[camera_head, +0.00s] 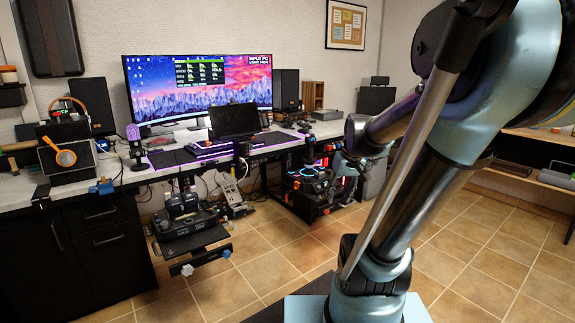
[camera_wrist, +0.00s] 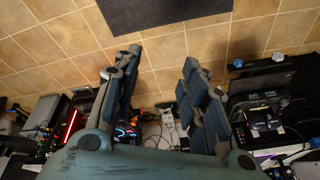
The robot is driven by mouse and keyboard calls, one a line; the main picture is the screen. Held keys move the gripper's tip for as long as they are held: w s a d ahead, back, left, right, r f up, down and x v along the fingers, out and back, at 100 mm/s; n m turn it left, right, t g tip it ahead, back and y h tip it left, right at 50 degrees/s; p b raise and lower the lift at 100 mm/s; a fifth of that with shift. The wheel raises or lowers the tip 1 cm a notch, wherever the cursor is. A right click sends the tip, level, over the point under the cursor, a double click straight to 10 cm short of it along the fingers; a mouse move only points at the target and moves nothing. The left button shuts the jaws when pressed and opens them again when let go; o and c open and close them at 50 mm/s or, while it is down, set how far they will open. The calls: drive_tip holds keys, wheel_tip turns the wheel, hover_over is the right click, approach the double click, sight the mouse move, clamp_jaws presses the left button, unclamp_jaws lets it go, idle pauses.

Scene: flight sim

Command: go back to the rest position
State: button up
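My gripper shows in the wrist view (camera_wrist: 160,64) with its two padded blue-grey fingers spread apart. Nothing is between them but tiled floor and, beyond, some equipment and cables. In the head view my arm rises on the right and bends over toward the desk. Its far end is near the front edge of the desk, where its fingers are hard to make out against the dark equipment.
The desk (camera_head: 212,156) carries a wide monitor (camera_head: 200,92), a dark laptop-like screen (camera_head: 235,121) and a microphone (camera_head: 135,145). Flight controls (camera_head: 185,215) stand in front. A red-lit unit (camera_head: 312,185) is near my arm. Tiled floor (camera_head: 270,270) is open in front.

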drive_tip(key=s+d+f, duration=0.1)
drive_tip(key=s+f, duration=0.2)
drive_tip(key=s, duration=0.4)
drive_tip(key=s+d+f+m+h, duration=0.1)
drive_tip(key=s+f, duration=0.3)
drive_tip(key=s, duration=0.3)
drive_tip(key=shift+s+m+g, duration=0.15)
drive_tip(key=shift+m+g, duration=0.15)
drive_tip(key=shift+g, duration=0.1)
drive_tip(key=shift+w+f, duration=0.2)
drive_tip(key=shift+w, duration=0.3)
